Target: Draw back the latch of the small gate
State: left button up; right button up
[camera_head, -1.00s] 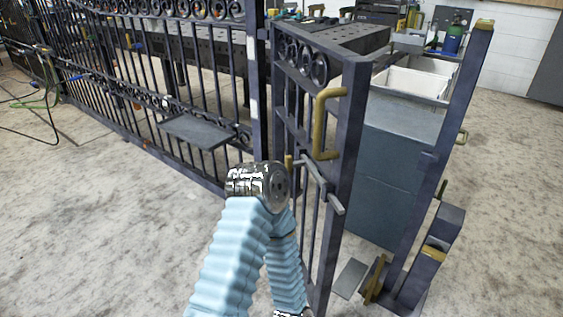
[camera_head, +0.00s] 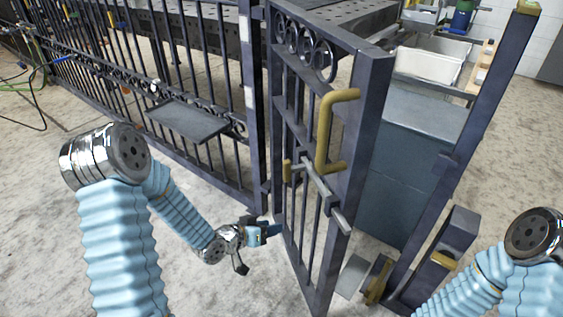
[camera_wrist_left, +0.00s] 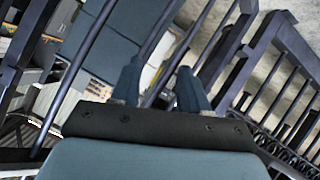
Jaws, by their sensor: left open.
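The small gate (camera_head: 372,118) is a dark metal frame with bars and scrolls at its top, standing ajar from the post at its right. Its latch (camera_head: 325,195) is a grey sliding bar across the gate, with a brass knob (camera_head: 287,172) at its left end. A brass pull handle (camera_head: 324,130) sits above the latch. My left gripper (camera_head: 274,231) is low and left of the gate, below the latch and apart from it. In the left wrist view its two dark fingers (camera_wrist_left: 160,88) are spread with nothing held between them. My right gripper is out of view.
The latch post (camera_head: 463,130) stands right of the gate, with a brass-fitted bracket (camera_head: 445,258) at its base. A fence with a small shelf (camera_head: 188,121) runs off to the left. A blue-grey cabinet (camera_head: 405,165) stands behind the gate.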

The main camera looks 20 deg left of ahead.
pick_arm(q)
jog(key=w+a+r+m+t+h, duration=0.15)
jog(key=a+r, duration=0.25)
jog(key=r, duration=0.6)
jog(key=m+g+h, duration=0.2)
jog(key=m+h, duration=0.5)
jog(key=m, duration=0.2)
send_near(283, 166)
jog(key=p+x, duration=0.1)
jog(key=x, duration=1)
jog(key=shift+s, duration=0.1)
grip_shut()
